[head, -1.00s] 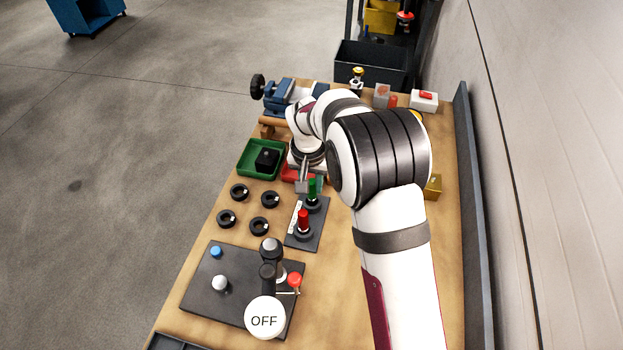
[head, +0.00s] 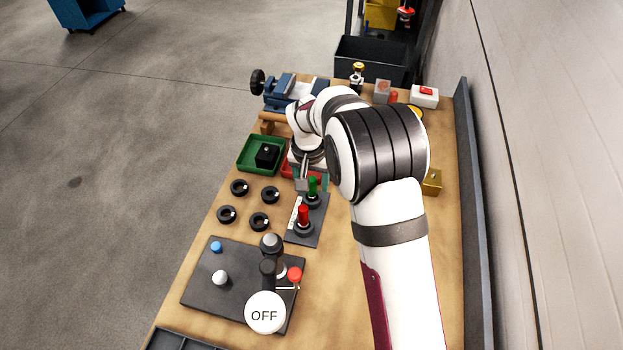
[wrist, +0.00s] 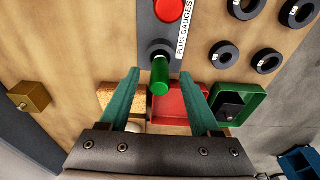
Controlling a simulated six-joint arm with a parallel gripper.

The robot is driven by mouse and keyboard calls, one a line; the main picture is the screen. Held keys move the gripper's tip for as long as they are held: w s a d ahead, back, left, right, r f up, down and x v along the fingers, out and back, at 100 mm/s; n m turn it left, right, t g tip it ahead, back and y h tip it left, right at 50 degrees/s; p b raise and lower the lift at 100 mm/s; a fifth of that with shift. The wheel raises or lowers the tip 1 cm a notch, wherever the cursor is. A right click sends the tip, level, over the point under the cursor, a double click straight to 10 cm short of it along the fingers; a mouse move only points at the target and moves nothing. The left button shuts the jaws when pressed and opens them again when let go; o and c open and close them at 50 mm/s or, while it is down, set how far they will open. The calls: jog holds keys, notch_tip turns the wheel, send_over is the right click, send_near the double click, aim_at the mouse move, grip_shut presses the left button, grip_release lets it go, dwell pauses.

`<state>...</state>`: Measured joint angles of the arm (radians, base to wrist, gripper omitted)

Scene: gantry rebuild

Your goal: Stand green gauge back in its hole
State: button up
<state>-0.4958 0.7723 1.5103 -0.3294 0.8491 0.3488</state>
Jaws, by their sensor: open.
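The green gauge (head: 313,187) stands upright at the black collar at the far end of the dark plug-gauge plate (head: 302,240). In the wrist view the green gauge (wrist: 160,76) points toward the camera, its lower end at the black collar (wrist: 158,50). How deep it sits is hard to tell. My gripper (head: 310,180) is open beside the gauge's upper part. In the wrist view its teal fingers (wrist: 160,82) lie either side of the gauge, with visible gaps. The red gauge (head: 303,215) stands in the nearer collar.
Loose black rings (head: 240,187) lie left of the plate. A green tray (head: 245,167) with a black block and a red tray (wrist: 170,108) are close to the gripper. A lever panel (head: 205,285) is in front. A brass block (head: 432,183) sits right.

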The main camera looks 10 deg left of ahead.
notch_tip(320, 180, up, 16)
jog(key=s, duration=0.2)
jog(key=shift+s+f, duration=0.15)
dwell(0.4)
